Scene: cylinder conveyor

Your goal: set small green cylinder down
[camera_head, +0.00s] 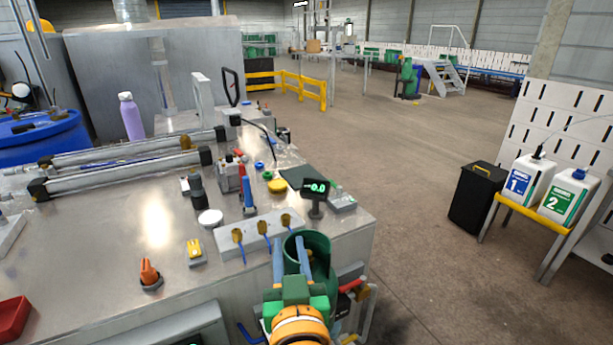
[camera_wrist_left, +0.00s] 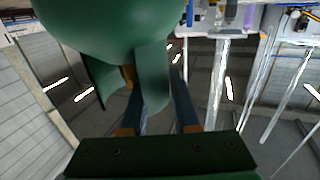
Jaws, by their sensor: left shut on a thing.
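The green cylinder (camera_head: 321,261) is a hollow, open-topped shape at the front right corner of the steel bench in the head view. My left gripper (camera_head: 289,246), with blue fingers and a green body, is shut on it. In the left wrist view the green cylinder (camera_wrist_left: 110,28) fills the upper left, and a green strip (camera_wrist_left: 153,80) hangs from it between the fingers (camera_wrist_left: 160,100). I cannot tell whether its bottom touches anything. My right gripper is not in view.
An orange knob (camera_head: 149,273) stands front left. Open floor (camera_head: 430,250) lies to the right.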

